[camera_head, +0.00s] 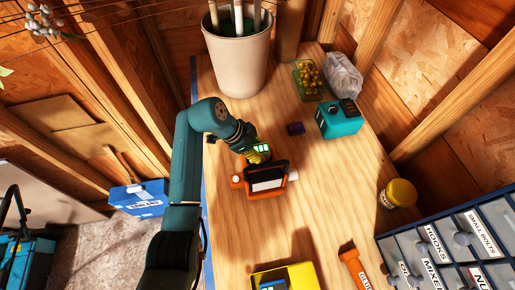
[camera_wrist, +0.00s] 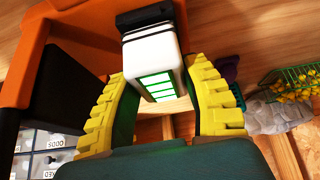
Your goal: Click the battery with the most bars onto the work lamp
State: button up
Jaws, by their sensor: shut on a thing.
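The work lamp (camera_head: 266,187) stands on the bench, an orange frame around a pale panel; its orange housing (camera_wrist: 22,62) fills the upper left of the wrist view. My gripper (camera_head: 258,153) is at the lamp's back edge, with its yellow fingers shut on a battery (camera_wrist: 150,50). The battery is white with a black end and several lit green bars, which also show in the head view (camera_head: 262,147). Its black end points toward the lamp's housing. I cannot tell whether it is seated there. The lamp's mounting spot is mostly hidden.
A teal device (camera_head: 341,120) and a small purple block (camera_head: 295,128) lie behind right. A green basket (camera_head: 309,80), a clear bag (camera_head: 343,76) and a bucket (camera_head: 238,60) stand at the back. A jar (camera_head: 398,193), drawers (camera_head: 450,245), a glue tube (camera_head: 355,267) and a yellow bin (camera_head: 308,270) are nearer.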

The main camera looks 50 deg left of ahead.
jog(key=shift+f, duration=0.15)
jog(key=o, duration=1.3)
jog(key=shift+c, duration=0.2)
jog(key=v, duration=1.2)
